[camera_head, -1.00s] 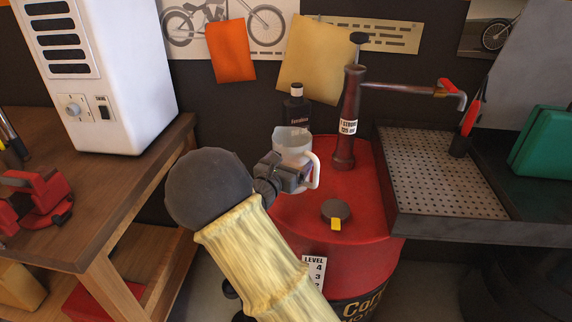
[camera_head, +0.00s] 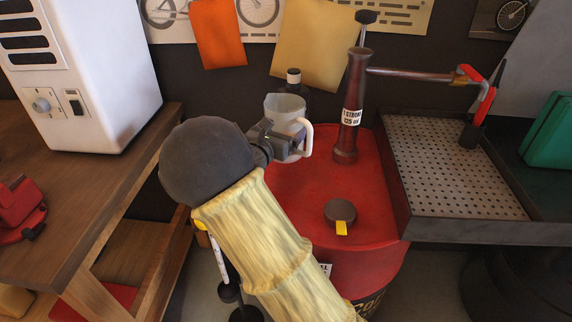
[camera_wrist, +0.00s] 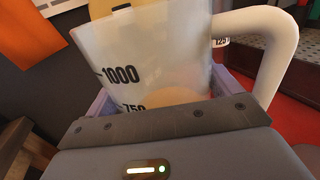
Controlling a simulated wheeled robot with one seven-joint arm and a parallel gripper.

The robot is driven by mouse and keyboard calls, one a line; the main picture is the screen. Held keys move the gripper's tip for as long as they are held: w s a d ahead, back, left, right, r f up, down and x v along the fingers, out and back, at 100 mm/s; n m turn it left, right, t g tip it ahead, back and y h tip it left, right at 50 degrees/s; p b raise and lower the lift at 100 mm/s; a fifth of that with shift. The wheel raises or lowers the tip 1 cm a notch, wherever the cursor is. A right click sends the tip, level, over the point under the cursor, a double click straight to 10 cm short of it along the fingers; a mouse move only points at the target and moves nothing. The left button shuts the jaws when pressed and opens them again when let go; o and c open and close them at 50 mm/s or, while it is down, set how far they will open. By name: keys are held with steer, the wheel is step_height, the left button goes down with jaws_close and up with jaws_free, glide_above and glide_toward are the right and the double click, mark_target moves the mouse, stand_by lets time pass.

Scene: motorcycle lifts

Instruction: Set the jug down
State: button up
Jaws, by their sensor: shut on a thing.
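The jug (camera_head: 284,106) is a translucent, whitish measuring jug with a white handle on its right side. It looks about upright, over the back left part of the red drum's top (camera_head: 308,205). My gripper (camera_head: 282,143) is shut on the jug from the left front. In the wrist view the jug (camera_wrist: 150,62) stands between the jaws (camera_wrist: 165,122), with 1000 and 750 marks on its wall. A pale tan shape shows low in it. The jug's base is mostly hidden, so I cannot tell whether it touches the drum.
A dark red hand pump (camera_head: 351,105) stands right of the jug, its spout reaching over a perforated tray (camera_head: 440,165). A black bottle (camera_head: 293,77) is close behind the jug. A dark round cap (camera_head: 340,211) sits near the drum's front. The drum top between is clear.

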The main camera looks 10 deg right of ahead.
steer(key=shift+f, duration=3.1)
steer(key=shift+f, duration=1.9)
steer(key=shift+b, duration=0.3)
steer(key=shift+f, duration=0.15)
steer(key=o, duration=1.1)
steer(key=shift+c, duration=0.2)
